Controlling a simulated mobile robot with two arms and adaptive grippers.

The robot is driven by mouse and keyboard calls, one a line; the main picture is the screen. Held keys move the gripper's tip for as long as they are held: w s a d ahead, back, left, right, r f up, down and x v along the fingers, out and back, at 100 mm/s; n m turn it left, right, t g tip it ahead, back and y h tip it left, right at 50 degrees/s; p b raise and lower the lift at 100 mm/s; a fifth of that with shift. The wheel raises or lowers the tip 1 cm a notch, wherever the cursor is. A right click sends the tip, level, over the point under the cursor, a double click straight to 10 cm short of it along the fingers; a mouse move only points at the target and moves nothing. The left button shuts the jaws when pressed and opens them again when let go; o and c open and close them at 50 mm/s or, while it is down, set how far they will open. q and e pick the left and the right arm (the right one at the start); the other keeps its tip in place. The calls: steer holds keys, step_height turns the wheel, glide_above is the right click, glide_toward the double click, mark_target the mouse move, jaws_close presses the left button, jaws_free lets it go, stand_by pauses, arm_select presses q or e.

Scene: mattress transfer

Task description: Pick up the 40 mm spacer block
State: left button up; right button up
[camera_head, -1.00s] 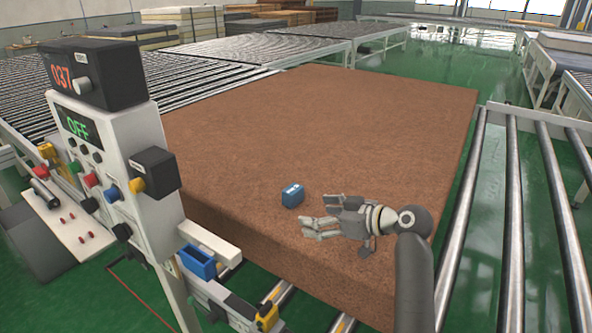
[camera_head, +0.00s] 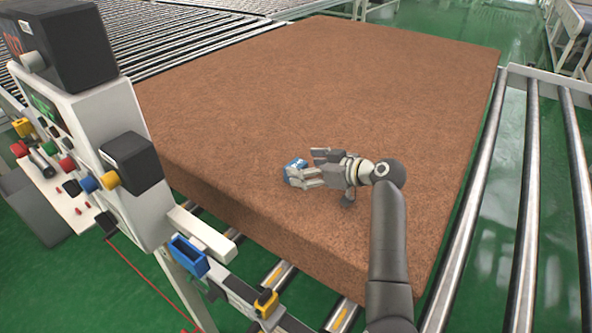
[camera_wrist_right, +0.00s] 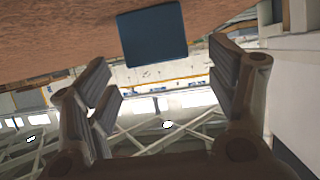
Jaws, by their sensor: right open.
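The blue spacer block (camera_head: 294,171) lies on the brown mattress (camera_head: 350,85) near its front left part. In the head view my right gripper (camera_head: 298,171) is at the block, its fingers partly in front of it. In the right wrist view the block (camera_wrist_right: 152,48) shows as a dark blue square beyond and between the fingertips. My right gripper (camera_wrist_right: 160,75) is open, with clear gaps between the fingers and the block in that view. Whether a finger touches the block I cannot tell. My left gripper is not in view.
A control post (camera_head: 105,170) with buttons and boxes stands to the left of the mattress. A blue open holder (camera_head: 188,256) sits on a rail at the mattress's front left. Metal rollers (camera_head: 524,200) run along the right. The mattress top behind the block is clear.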

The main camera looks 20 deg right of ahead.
mark_target(297, 165)
steer(key=p+x, duration=0.1)
steer(key=x, duration=0.2)
steer(key=shift+w+a, duration=0.2)
steer(key=shift+w, duration=0.15)
steer(key=shift+w+a+f+p, duration=0.2)
steer(key=shift+w+f+p, duration=0.05)
steer(key=shift+w+p, duration=0.1)
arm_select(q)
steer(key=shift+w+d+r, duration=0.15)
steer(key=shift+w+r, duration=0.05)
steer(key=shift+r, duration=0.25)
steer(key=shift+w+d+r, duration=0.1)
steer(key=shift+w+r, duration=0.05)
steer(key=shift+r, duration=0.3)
arm_select(e)
steer(key=shift+c, duration=0.2)
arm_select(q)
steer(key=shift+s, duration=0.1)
arm_select(e)
steer(key=c, duration=1.1)
